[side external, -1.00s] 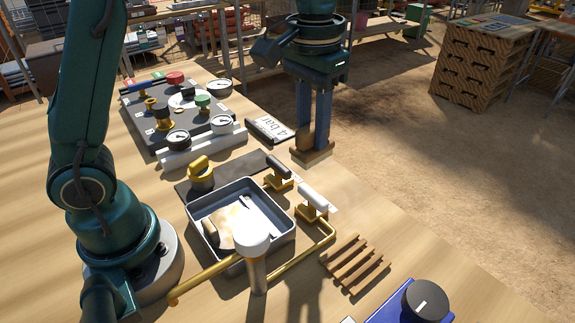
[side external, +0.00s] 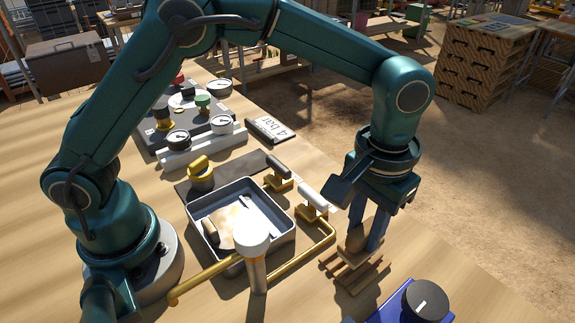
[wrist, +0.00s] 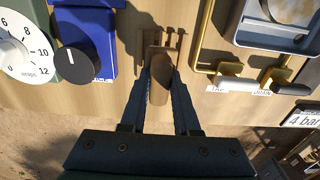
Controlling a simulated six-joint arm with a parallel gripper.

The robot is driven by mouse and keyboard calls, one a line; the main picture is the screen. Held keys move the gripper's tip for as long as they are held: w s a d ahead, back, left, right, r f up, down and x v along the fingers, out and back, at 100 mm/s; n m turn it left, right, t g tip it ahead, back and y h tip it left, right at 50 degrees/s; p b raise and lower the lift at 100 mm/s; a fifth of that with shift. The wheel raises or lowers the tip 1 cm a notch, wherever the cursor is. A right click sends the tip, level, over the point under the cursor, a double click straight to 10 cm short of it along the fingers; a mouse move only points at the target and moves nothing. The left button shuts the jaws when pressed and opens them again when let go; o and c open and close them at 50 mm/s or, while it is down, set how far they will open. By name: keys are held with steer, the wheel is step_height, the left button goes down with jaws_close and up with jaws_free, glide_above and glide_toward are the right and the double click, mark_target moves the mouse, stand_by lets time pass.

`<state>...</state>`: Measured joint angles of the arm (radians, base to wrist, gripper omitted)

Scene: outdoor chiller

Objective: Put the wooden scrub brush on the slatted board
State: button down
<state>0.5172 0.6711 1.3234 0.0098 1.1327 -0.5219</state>
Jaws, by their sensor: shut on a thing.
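The wooden scrub brush (side external: 352,257) is between the fingers of my gripper (side external: 366,246), which is shut on it. In the wrist view the brush (wrist: 159,82) sits between the fingertips (wrist: 160,88), its long side running away from my gripper. The slatted board (side external: 375,275), with several thin wooden slats, lies on the table directly below the brush. It also shows past the brush in the wrist view (wrist: 172,40). The brush is low over the slats; I cannot tell whether it touches them. The brush and fingers hide part of the board.
A grey tray (side external: 278,244) stands left of the board, with a brass pipe (side external: 303,251) between them. A white-handled valve (side external: 312,196) is close behind on the left. A blue box (side external: 388,316) with a black knob (side external: 425,300) is near at front right.

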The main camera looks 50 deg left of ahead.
steer(key=shift+f, duration=1.15)
steer(key=c, duration=0.6)
jaws_free()
steer(key=shift+f, duration=0.15)
steer(key=shift+c, duration=0.2)
